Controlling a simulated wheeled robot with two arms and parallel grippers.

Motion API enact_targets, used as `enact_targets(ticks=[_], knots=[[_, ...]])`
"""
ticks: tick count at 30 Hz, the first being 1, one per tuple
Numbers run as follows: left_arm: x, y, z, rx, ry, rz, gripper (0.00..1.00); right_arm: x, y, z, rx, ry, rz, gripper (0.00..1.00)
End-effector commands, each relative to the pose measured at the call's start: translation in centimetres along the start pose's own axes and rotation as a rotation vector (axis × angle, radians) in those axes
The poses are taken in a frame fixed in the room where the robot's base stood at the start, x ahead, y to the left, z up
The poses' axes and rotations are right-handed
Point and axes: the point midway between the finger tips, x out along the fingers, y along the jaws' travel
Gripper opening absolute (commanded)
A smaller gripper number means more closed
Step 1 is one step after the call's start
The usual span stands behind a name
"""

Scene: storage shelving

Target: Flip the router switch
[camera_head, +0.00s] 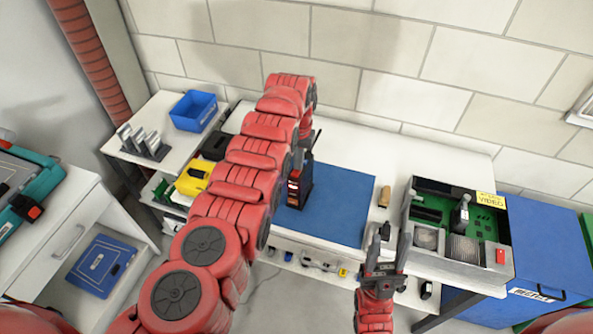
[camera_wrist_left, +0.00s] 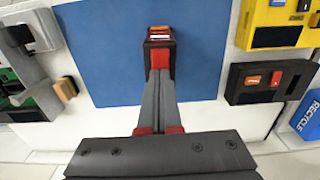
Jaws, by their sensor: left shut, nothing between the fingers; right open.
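A small black upright device with red and orange parts, which looks like the router (camera_head: 299,190), stands on the blue mat (camera_head: 345,205). It also shows at the top centre of the left wrist view (camera_wrist_left: 160,33). My left gripper (camera_head: 302,158) is shut and empty, pointing down at the device. In the left wrist view its fingertips (camera_wrist_left: 158,66) overlap the device's near side; I cannot tell if they touch. The switch's position is not clear. My right gripper (camera_head: 386,238) is open and empty at the table's front edge, right of the mat.
An open grey case with a green circuit board (camera_head: 425,238) stands on the table's right. On the left are a yellow device (camera_head: 195,178), a black device (camera_head: 215,147) and a blue bin (camera_head: 193,110). A tan object (camera_head: 385,196) lies right of the mat. The mat's right half is clear.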

Motion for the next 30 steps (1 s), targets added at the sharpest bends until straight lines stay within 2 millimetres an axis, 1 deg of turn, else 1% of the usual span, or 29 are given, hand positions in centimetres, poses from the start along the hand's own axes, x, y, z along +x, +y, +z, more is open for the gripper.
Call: enact_targets(ticks=[5, 9, 18, 25, 30], knots=[[-1.1, 0.0, 0.0, 0.000, 0.000, 0.000, 0.00, 1.1, 0.1, -0.2, 0.000, 0.000, 0.000, 0.50], [-2.5, 0.0, 0.0, 0.000, 0.001, 0.000, 0.00, 2.3, 0.1, -0.4, 0.000, 0.000, 0.000, 0.50], [-5.0, 0.0, 0.1, 0.000, -0.002, 0.000, 0.00, 4.5, 0.2, -0.8, 0.000, 0.000, 0.000, 0.50], [-6.9, 0.0, -0.1, 0.000, 0.003, 0.000, 0.00, 5.3, 0.3, -0.9, 0.000, 0.000, 0.000, 0.50], [-7.0, 0.0, 0.0, 0.000, 0.000, 0.000, 0.00, 5.3, 0.3, -0.9, 0.000, 0.000, 0.000, 0.50]])
